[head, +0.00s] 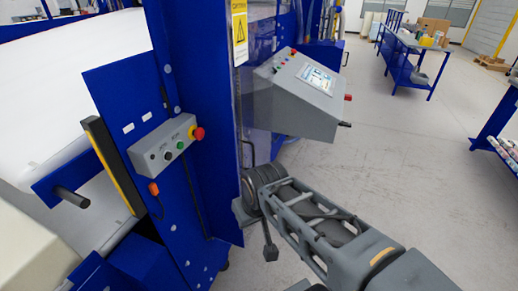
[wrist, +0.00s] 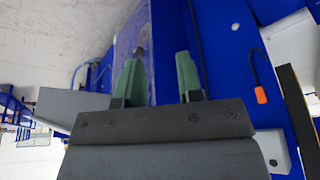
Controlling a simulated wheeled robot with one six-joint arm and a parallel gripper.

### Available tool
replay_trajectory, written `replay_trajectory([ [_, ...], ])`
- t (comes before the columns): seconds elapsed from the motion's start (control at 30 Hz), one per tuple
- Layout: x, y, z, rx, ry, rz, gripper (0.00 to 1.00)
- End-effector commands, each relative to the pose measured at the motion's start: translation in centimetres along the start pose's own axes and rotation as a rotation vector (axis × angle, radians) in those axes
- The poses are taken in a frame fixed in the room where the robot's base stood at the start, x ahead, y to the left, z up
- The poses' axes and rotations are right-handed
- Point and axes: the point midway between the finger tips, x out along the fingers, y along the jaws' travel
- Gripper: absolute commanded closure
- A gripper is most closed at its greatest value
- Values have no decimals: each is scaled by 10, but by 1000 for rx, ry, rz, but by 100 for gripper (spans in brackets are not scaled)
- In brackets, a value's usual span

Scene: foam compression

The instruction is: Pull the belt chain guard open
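The likely belt chain guard is a clear panel (head: 262,85) beside the blue post in the head view, with a thin dark handle (head: 247,152) low on its edge. In the wrist view a clear, greyish panel (wrist: 128,40) shows behind the left finger. My gripper (wrist: 158,80) has two green fingers standing apart, with nothing seen between them but blue machine surface behind. In the head view my arm reaches in from the lower right to below the handle; the fingertips are hidden behind the blue post. I cannot tell whether a finger touches the guard.
A grey control box (head: 165,145) with a red stop button sits on the blue post (head: 190,60). A sloped grey console (head: 302,95) stands beyond the guard. A cable with an orange end (wrist: 261,95) hangs at right. Floor (head: 400,150) to the right is clear up to blue workbenches (head: 408,60).

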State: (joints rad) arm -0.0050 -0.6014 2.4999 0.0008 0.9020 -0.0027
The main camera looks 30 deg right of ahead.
Motion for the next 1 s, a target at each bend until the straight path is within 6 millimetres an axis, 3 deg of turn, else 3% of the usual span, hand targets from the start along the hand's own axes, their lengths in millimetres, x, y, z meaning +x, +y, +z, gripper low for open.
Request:
replay_trajectory([
  [0.13, 1, 13, 0, 49, -19, 17, 66],
  [0.27, 19, 50, 7, 209, -138, 47, 66],
  [0.37, 40, 74, 18, 487, -282, -31, 66],
  [0.5, 63, 87, 26, 1051, -477, -287, 66],
  [0.6, 72, 97, 11, 1470, -568, -537, 66],
  [0.73, 75, 122, -19, 1884, -611, -873, 66],
  [0.83, 72, 145, -43, 2085, -609, -1112, 66],
  [1.0, 56, 170, -77, 2219, -589, -1415, 66],
])
